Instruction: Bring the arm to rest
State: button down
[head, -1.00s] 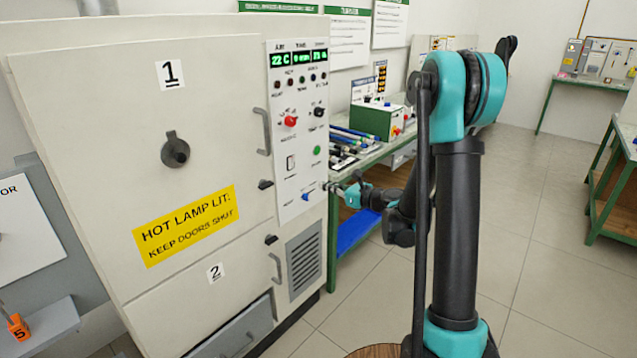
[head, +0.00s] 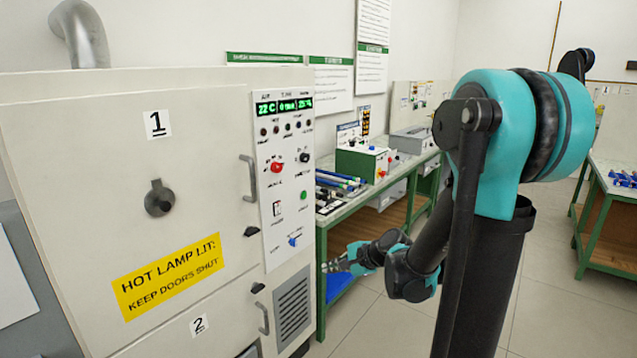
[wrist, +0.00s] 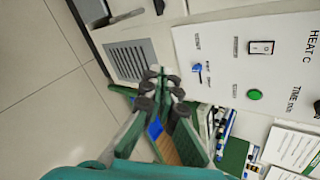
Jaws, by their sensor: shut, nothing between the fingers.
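My arm (head: 490,200) is teal and black and stands at the right of the head view. It is bent, with its forearm reaching down and back toward the left. My gripper (head: 332,266) is in front of the green-framed bench, to the right of the oven's control panel, and touches nothing that I can see. In the wrist view my gripper (wrist: 158,72) has its fingertips together, with nothing between them. The control panel (wrist: 240,70) is beyond it there.
A large cream oven (head: 80,190) with doors marked 1 and 2 fills the left. Its control panel (head: 285,180) has a red knob and a blue switch. A green bench (head: 322,225) holds rods and a green box (head: 363,163). Open floor (head: 545,310) lies at the right.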

jog(key=s+d+f+n+g+h, duration=0.1)
jog(key=s+d+f+n+h, duration=0.2)
jog(key=s+d+n, duration=0.3)
jog(key=s+d+f+n+g+h, duration=0.1)
jog(key=s+d+f+n+h, duration=0.2)
jog(key=s, duration=0.9)
jog(key=d+n+h, duration=0.2)
jog(key=d+n, duration=0.2)
jog(key=d, duration=0.2)
jog(key=shift+s+d+f+g, duration=0.3)
